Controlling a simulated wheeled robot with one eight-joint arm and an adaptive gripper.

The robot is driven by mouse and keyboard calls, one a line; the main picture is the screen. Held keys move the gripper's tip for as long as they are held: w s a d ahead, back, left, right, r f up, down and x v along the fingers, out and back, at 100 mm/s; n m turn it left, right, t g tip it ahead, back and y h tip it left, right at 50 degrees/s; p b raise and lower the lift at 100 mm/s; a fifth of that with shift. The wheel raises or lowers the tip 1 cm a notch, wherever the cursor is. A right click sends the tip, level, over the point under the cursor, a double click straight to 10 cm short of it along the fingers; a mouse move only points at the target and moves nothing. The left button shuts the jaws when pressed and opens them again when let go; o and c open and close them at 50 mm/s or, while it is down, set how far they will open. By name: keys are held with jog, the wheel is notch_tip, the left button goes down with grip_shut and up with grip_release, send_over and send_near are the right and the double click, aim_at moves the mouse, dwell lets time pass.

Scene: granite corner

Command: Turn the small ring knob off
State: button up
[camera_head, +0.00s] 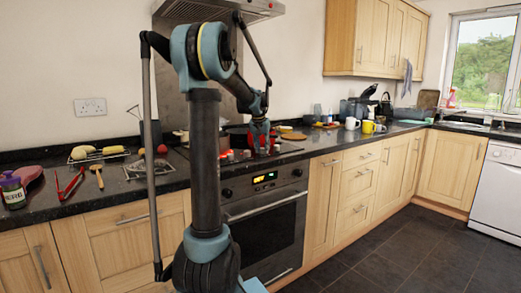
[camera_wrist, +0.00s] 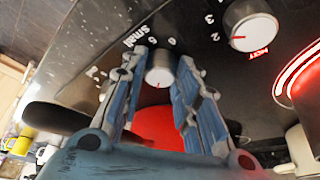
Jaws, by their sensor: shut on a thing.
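The small ring knob (camera_wrist: 160,68) is a round grey-white knob on the dark hob, with the word "small" printed beside it and a short red mark on its lower edge. My gripper (camera_wrist: 161,67) has its blue fingers on either side of the knob and is shut on it. In the head view my gripper (camera_head: 262,146) is low over the hob above the oven; the knob cannot be made out there. Printed digits show around the knob, but its exact setting is hard to read.
A second knob (camera_wrist: 250,26) with a red label is close by at upper right. A red pot (camera_wrist: 302,82) stands at the right edge of the wrist view. The oven (camera_head: 266,228) is below the hob. Mugs (camera_head: 368,127) stand on the counter to the right.

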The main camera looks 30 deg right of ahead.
jog(key=shift+n+t+y, duration=0.3)
jog(key=shift+n+t, duration=0.1)
jog(key=shift+n, duration=0.8)
jog(key=o, duration=1)
jog(key=shift+o, duration=0.2)
